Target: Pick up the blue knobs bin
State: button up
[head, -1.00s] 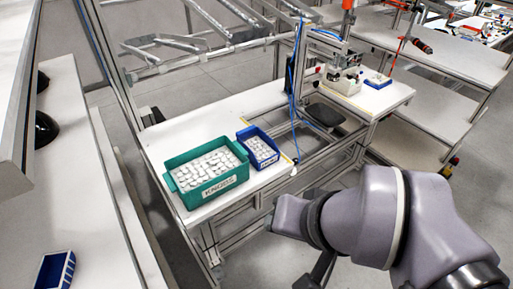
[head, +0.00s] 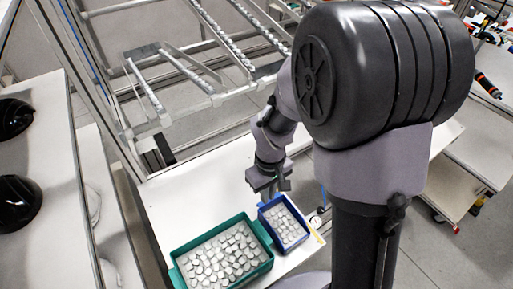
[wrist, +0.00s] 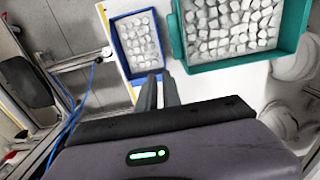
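The blue bin (head: 265,222), filled with pale knobs, sits on the white bench right of the larger green bin. It also shows in the wrist view (wrist: 121,52), upright beside the green bin. My gripper (head: 270,192) is at the bin's far edge, pointing down. In the wrist view my gripper's two fingers (wrist: 159,76) are a small gap apart, with their tips near the bin's closest corner.
The green bin (head: 180,278) of pale knobs stands close beside the blue bin, leaving little room between. A metal rack (head: 215,100) stands behind the bench. Black helmet shells (head: 15,205) lie on the left table. The bench (head: 190,205) behind the bins is clear.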

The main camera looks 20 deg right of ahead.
jog(key=b, duration=0.2)
send_near(268, 226)
jog(key=f, duration=0.2)
jog(key=f+b, duration=0.1)
jog(key=f, duration=0.1)
jog(key=f+b, duration=0.1)
jog(key=f, duration=0.1)
jog(key=shift+w, duration=0.35)
jog(key=shift+f, duration=0.4)
jog(key=f+b, duration=0.1)
jog(key=f, duration=0.1)
jog(key=f+b, duration=0.1)
jog(key=f, duration=0.2)
jog(key=shift+s+f+b, duration=0.1)
jog(key=shift+s+b, duration=0.15)
jog(key=shift+b, duration=0.05)
grip_shut()
jog(key=shift+r, duration=0.2)
